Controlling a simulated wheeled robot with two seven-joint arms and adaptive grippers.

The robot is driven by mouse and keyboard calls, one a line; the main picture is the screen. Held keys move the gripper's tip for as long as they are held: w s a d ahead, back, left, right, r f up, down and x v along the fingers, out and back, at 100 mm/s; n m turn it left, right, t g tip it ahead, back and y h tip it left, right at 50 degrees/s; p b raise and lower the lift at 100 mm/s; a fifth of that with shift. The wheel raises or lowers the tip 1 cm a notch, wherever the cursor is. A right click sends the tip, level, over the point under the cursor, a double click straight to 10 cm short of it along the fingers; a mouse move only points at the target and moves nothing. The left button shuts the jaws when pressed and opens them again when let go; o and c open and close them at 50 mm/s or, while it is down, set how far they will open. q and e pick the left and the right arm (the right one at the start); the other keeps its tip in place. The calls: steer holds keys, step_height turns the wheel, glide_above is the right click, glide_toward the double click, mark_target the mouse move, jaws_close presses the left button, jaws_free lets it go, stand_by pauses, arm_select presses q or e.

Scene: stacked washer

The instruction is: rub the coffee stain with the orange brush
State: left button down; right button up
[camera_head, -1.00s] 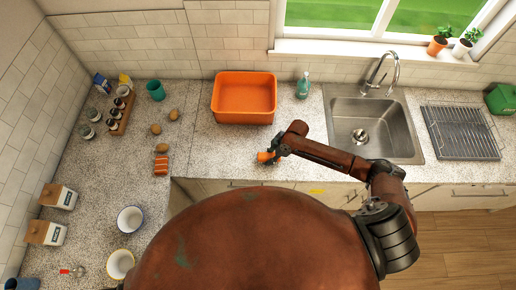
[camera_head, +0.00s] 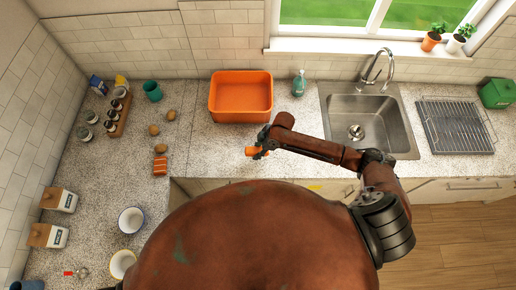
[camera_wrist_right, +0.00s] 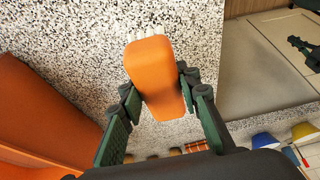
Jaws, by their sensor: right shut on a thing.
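The orange brush (camera_head: 251,151) is held in my right gripper (camera_head: 260,150), over the speckled counter in front of the orange basin. In the right wrist view the orange brush (camera_wrist_right: 155,78) is between the two fingers of my right gripper (camera_wrist_right: 158,92), with its pale bristles at the far end, toward the counter. I cannot tell whether the bristles touch the counter. I cannot make out a coffee stain in either view; the arm and brush cover part of the counter. My left gripper is not in view.
The orange basin (camera_head: 240,116) stands just behind the gripper. The steel sink (camera_head: 405,140) is to the right, with a drying rack (camera_head: 455,127) beyond it. Eggs, a teal cup (camera_head: 152,91) and a striped orange item (camera_head: 160,165) lie left. The counter's front edge is close.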

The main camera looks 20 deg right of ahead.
mark_target(256, 150)
steer(key=shift+r, duration=1.6)
